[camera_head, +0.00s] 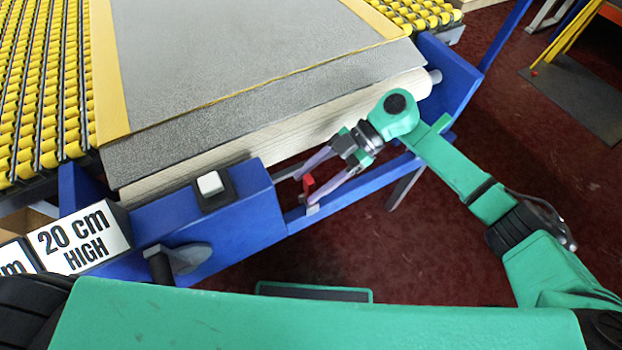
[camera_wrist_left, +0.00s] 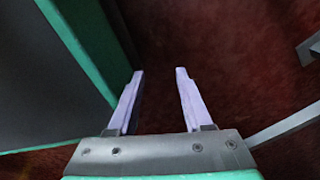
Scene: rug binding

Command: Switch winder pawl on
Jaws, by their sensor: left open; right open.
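A small red lever (camera_head: 308,184), which looks like the winder pawl, stands at the blue winder frame (camera_head: 345,197) below the roll. My right gripper (camera_head: 304,192) is open, its two pale fingers on either side of the red lever. I cannot tell whether either finger touches it. The fingers hide part of the lever's surroundings. My left gripper (camera_wrist_left: 160,72) is open and empty above the dark red floor in the left wrist view. It does not show in the head view.
A grey rug (camera_head: 240,45) with yellow edges runs onto a pale roll (camera_head: 275,140). A blue housing carries a white rocker switch (camera_head: 210,184) and a dark grey handle (camera_head: 185,258). A "20 cm HIGH" sign (camera_head: 82,240) is at left. Yellow rollers (camera_head: 45,80) flank the rug.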

